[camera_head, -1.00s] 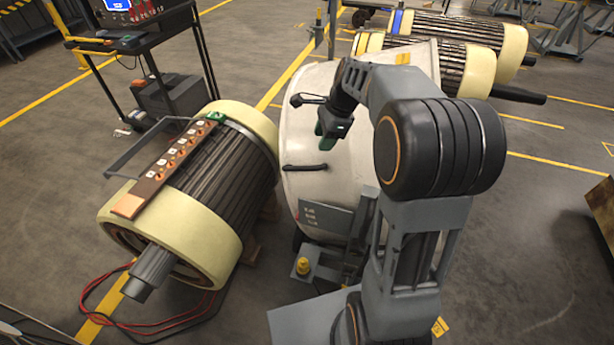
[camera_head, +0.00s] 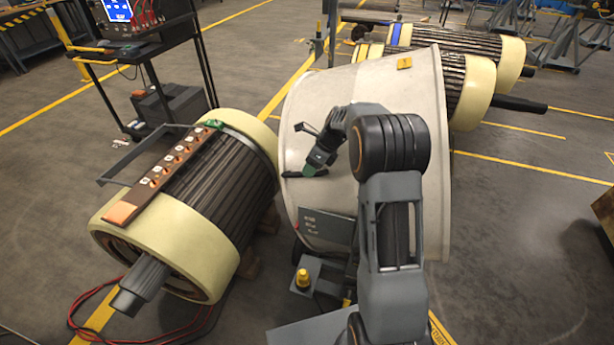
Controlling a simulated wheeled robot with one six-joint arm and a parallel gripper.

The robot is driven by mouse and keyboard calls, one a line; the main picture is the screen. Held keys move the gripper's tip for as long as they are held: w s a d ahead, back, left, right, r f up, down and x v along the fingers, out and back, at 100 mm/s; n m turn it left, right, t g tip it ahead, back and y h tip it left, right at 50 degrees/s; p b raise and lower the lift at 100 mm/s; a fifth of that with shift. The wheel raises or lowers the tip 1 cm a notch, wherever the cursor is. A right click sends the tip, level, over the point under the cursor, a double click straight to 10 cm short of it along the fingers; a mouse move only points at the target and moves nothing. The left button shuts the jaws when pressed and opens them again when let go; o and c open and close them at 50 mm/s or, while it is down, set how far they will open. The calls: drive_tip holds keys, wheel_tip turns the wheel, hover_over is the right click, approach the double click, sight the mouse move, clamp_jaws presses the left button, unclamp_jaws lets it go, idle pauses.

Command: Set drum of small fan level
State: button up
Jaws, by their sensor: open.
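The small fan's drum (camera_head: 395,110) is a large off-white cylinder in the middle of the view. It looks tilted, its upper right side standing higher. A dark handle (camera_head: 292,174) sticks out on its left side, and a small yellow label (camera_head: 404,63) is near its top rim. My arm hides part of the drum's front.
A rotor with cream end rings (camera_head: 165,235) lies close to the drum's left. A grey base box with a yellow knob (camera_head: 303,278) stands below the drum. A black cart (camera_head: 165,60) is at the back left. Other rotors (camera_head: 470,60) lie behind right. Red cables (camera_head: 95,300) lie on the floor.

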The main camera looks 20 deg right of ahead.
drive_tip(key=shift+x, duration=1.7)
clamp_jaws()
